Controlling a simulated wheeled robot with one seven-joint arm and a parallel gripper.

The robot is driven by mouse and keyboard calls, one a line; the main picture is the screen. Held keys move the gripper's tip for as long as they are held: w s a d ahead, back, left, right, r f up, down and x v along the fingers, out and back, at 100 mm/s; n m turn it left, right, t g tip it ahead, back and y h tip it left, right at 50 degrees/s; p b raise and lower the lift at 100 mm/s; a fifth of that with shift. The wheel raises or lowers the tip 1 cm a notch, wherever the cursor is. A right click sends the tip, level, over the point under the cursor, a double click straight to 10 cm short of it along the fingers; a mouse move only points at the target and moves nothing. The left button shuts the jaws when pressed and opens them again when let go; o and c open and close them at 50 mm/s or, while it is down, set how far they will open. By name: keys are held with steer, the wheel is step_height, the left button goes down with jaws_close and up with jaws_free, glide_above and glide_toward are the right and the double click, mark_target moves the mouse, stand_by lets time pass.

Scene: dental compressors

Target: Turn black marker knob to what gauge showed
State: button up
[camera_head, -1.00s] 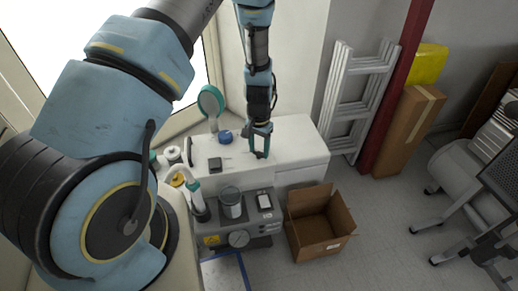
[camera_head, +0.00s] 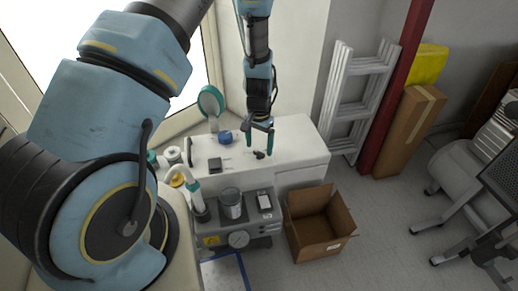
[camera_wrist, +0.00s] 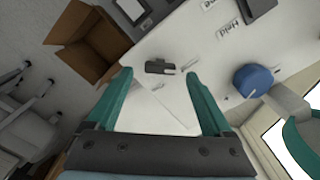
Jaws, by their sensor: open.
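The black marker knob (camera_head: 259,155) is a small dark piece on the white cabinet top (camera_head: 295,140). In the wrist view the knob (camera_wrist: 160,67) lies ahead of my fingertips, near the line midway between them, with a pale mark beside it. My gripper (camera_head: 260,142) has two green fingers, spread wide and empty, above the knob; the same fingers frame the wrist view (camera_wrist: 156,76). The round gauge (camera_head: 238,239) is on the front of the grey compressor unit; its needle is too small to read.
A blue knob (camera_head: 225,137) and a dark square block (camera_head: 215,165) sit on the cabinet top to the left. A round green-rimmed mirror (camera_head: 211,101) stands behind. An open cardboard box (camera_head: 320,225) is on the floor at the right. A ladder (camera_head: 357,95) leans on the wall.

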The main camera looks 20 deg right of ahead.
mark_target(259, 153)
step_height(259, 153, up, 9)
steer(key=shift+f, duration=0.2)
stand_by(0.4)
steer(key=w+a+r+n+p, duration=0.1)
steer(key=a+r+n+p, duration=0.3)
steer(key=a+r, duration=0.9)
steer(key=s+a+r+n+t+p, duration=0.1)
steer(key=s+a+r+n+p, duration=0.2)
steer(key=a+r, duration=0.9)
steer(key=s+a+n, duration=0.2)
steer(key=s, duration=0.2)
steer(key=shift+t, duration=0.3)
